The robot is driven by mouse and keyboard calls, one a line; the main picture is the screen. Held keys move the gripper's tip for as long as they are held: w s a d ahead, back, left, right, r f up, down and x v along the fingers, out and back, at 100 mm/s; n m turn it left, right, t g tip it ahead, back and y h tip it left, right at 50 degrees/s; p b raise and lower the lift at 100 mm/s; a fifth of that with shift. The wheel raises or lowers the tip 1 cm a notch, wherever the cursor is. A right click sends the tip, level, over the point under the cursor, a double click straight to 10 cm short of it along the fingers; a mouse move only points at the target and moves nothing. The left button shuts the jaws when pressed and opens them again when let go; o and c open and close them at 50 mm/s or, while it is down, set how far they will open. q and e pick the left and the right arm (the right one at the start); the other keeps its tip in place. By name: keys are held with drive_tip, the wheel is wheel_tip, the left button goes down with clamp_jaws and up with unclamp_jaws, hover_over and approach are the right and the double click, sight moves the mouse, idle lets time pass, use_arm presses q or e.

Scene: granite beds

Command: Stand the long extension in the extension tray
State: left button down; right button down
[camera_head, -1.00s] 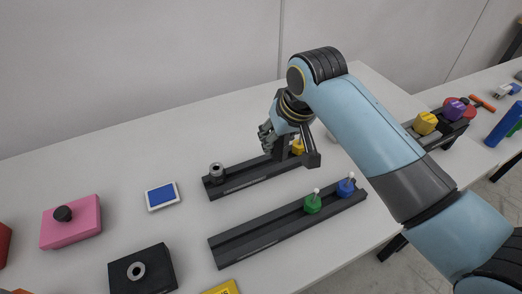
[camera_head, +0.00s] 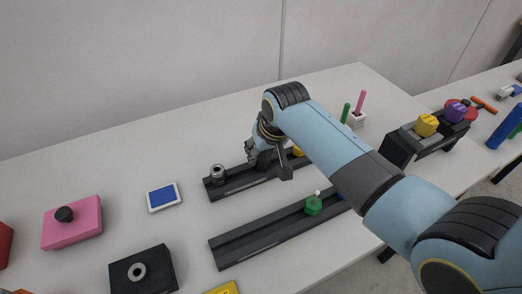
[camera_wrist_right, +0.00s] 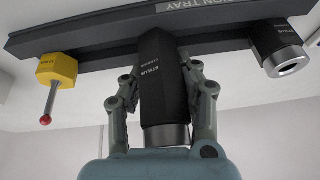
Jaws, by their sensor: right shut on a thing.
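The long extension (camera_wrist_right: 164,95) is a black cylinder with a silver end and small white lettering. My right gripper (camera_wrist_right: 164,100) is shut around it, one finger on each side. Its far end overlaps the dark extension tray (camera_wrist_right: 120,40); I cannot tell whether it touches the tray floor. In the head view my right gripper (camera_head: 262,162) is over the middle of the tray (camera_head: 220,191), hiding the extension. A shorter black extension with a silver ring end (camera_wrist_right: 285,58) stands in the tray; it shows at the tray's left end in the head view (camera_head: 217,172). My left gripper is not in view.
A yellow stylus piece (camera_wrist_right: 57,70) with a red ball tip is beside the extension. A second dark rail (camera_head: 260,236) with a green piece (camera_head: 314,206) lies in front. A blue-screened device (camera_head: 163,196), pink block (camera_head: 72,222) and black block (camera_head: 142,272) lie left.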

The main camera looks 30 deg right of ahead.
drive_tip(key=c, duration=1)
unclamp_jaws()
drive_tip(key=v, duration=1.2)
drive_tip(key=shift+p, duration=0.4)
drive_tip(key=shift+r, duration=0.15)
